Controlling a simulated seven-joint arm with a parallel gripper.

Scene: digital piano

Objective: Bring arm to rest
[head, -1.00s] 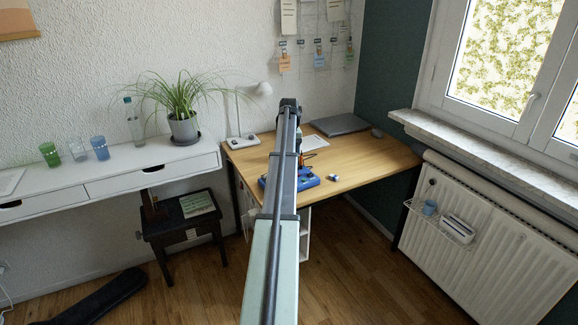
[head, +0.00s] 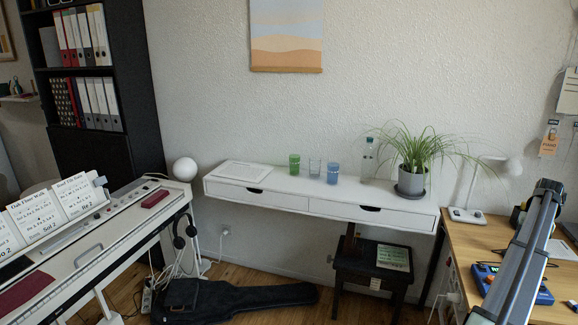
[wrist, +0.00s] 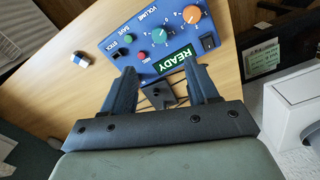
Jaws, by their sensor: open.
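My arm (head: 520,262) stretches over the wooden desk at the right edge of the head view. My gripper (wrist: 162,76) is open in the wrist view, its two dark fingers spread apart with nothing gripped. The fingers point at the near edge of a blue control box (wrist: 182,18) with knobs, buttons and a green READY label. A small black piece (wrist: 158,93) with a knob shows between the fingers. I cannot tell whether the fingers touch the box. In the head view the blue box (head: 545,297) is partly hidden behind my arm.
The desk (head: 462,244) holds a white lamp (head: 470,213). Left are a white shelf (head: 290,203) with glasses and a plant (head: 412,160), a black stool (head: 372,268), a guitar bag (head: 235,297) and a digital piano (head: 100,245).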

